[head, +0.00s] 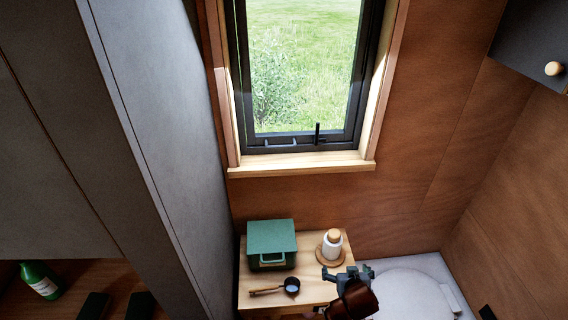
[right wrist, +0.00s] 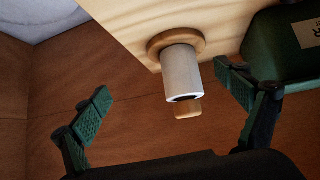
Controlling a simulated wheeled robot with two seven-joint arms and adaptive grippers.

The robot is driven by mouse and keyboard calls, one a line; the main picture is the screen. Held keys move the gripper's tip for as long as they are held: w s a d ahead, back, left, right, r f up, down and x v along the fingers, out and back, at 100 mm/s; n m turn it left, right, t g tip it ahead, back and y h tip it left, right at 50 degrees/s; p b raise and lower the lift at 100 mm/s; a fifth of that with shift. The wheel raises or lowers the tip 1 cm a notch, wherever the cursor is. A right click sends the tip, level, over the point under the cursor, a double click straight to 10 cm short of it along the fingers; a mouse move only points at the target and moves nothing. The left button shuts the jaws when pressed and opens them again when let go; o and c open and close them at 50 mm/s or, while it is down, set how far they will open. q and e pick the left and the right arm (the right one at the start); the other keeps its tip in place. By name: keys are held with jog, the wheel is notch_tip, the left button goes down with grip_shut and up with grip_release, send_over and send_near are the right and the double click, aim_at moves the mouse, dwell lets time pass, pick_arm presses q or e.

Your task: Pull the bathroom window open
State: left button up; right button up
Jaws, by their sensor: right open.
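The bathroom window (head: 243,75) has a dark frame in a light wooden casing in the head view, and grass shows through its glass. It looks shut in its frame. A small dark handle (head: 317,132) stands upright on its bottom rail. My right gripper (head: 346,273) is open and empty, well below the window, near the right edge of the wooden counter. In the right wrist view its two green-padded fingers (right wrist: 163,102) are spread wide, with nothing gripped. The window is outside the right wrist view. My left gripper is not in view.
A grey partition (head: 165,110) stands left; a dark cabinet (head: 530,45) hangs upper right.

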jog(key=w+a+r+t, duration=0.2)
jog(key=w+a+r, duration=0.3)
jog(key=w+r, duration=0.3)
jog(key=w+a+r+t, duration=0.3)
jog(key=w+a+r, duration=0.3)
jog(key=w+r, duration=0.25)
jog(key=n+t+y, duration=0.1)
jog(key=t+y, duration=0.1)
jog(key=t, duration=0.2)
send_near(281, 147)
jog(key=w, duration=0.9)
jog(key=shift+w+a+r, duration=0.15)
jog(key=shift+w, duration=0.65)
jog(key=shift+c, duration=0.6)
